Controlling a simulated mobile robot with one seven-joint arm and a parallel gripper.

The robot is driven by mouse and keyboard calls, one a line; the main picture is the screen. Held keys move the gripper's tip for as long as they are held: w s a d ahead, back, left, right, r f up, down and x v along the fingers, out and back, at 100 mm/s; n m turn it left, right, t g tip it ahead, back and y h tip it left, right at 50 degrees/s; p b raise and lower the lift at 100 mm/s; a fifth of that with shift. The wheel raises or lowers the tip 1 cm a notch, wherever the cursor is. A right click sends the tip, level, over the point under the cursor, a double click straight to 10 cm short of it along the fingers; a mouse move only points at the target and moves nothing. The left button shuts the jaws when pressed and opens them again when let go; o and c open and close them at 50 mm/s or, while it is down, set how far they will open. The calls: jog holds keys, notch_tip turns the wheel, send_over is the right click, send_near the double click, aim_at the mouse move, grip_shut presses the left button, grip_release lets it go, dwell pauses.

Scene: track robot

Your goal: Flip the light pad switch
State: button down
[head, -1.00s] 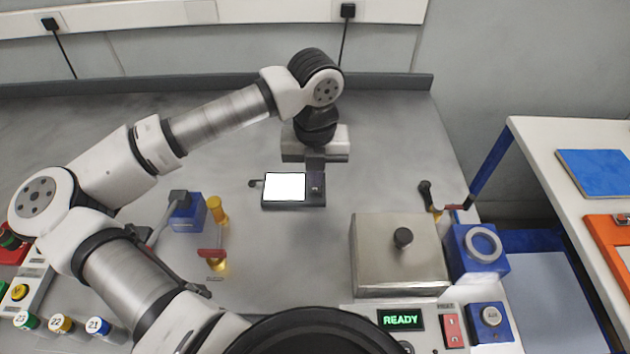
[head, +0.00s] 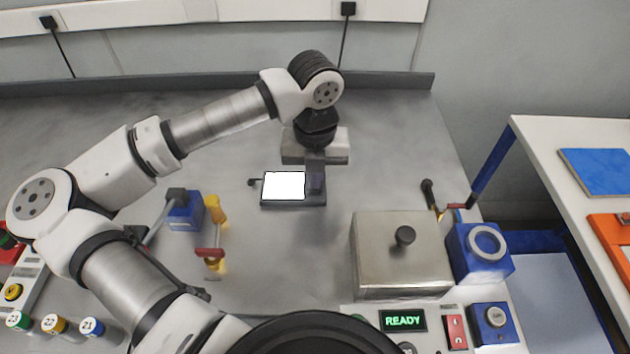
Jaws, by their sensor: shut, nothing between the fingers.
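The light pad (head: 284,186) lies on the grey bench, a dark flat base with a bright white lit panel. A small dark lever or cable end (head: 254,183) shows at its left side. My gripper (head: 315,185) points down at the right end of the pad, over the dark part beside the white panel. Its fingers are shut and empty. The gripper hides that end of the pad, so the switch is not clearly visible. I cannot tell whether the fingertips touch it.
A metal box with a black knob (head: 403,237) stands front right, beside a blue device with a ring (head: 484,245). A green READY display (head: 403,320) is at the front. A blue block (head: 184,212) and a yellow-and-red fitting (head: 212,240) stand to the left.

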jog(key=shift+f+b, duration=0.3)
jog(key=shift+b, duration=0.05)
jog(key=shift+r, duration=0.1)
jog(key=shift+r+p, duration=1.4)
jog(key=shift+r, duration=2.05)
jog(key=shift+s+f, duration=0.1)
